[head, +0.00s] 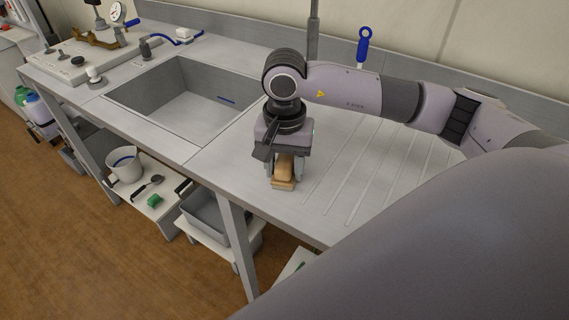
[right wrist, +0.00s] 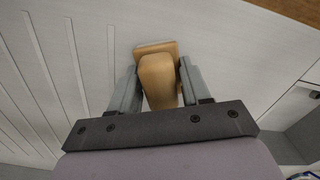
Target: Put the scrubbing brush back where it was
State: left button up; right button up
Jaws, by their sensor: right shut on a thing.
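The scrubbing brush (head: 284,172) has a tan wooden body and sits at the front of the steel counter, just right of the sink. My right gripper (head: 284,178) points down over it and is shut on it. In the right wrist view the brush (right wrist: 158,80) lies between the two grey fingers of the gripper (right wrist: 161,88), with a flat wider block at its far end. I cannot tell whether its underside touches the counter. My left gripper is not in view.
The sink basin (head: 185,105) lies to the left, with a small blue item (head: 227,100) inside. The ribbed drainboard (head: 370,175) to the right is clear. A blue-handled tool (head: 363,45) stands at the back. Low shelves (head: 150,205) hold a pot and a grey bin.

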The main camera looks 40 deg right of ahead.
aim_at(284, 162)
jog(key=o, duration=0.9)
jog(key=shift+f, duration=0.1)
jog(key=shift+o, duration=0.2)
notch_tip(284, 162, up, 12)
jog(key=shift+r, duration=0.2)
jog(key=shift+s+f, duration=0.1)
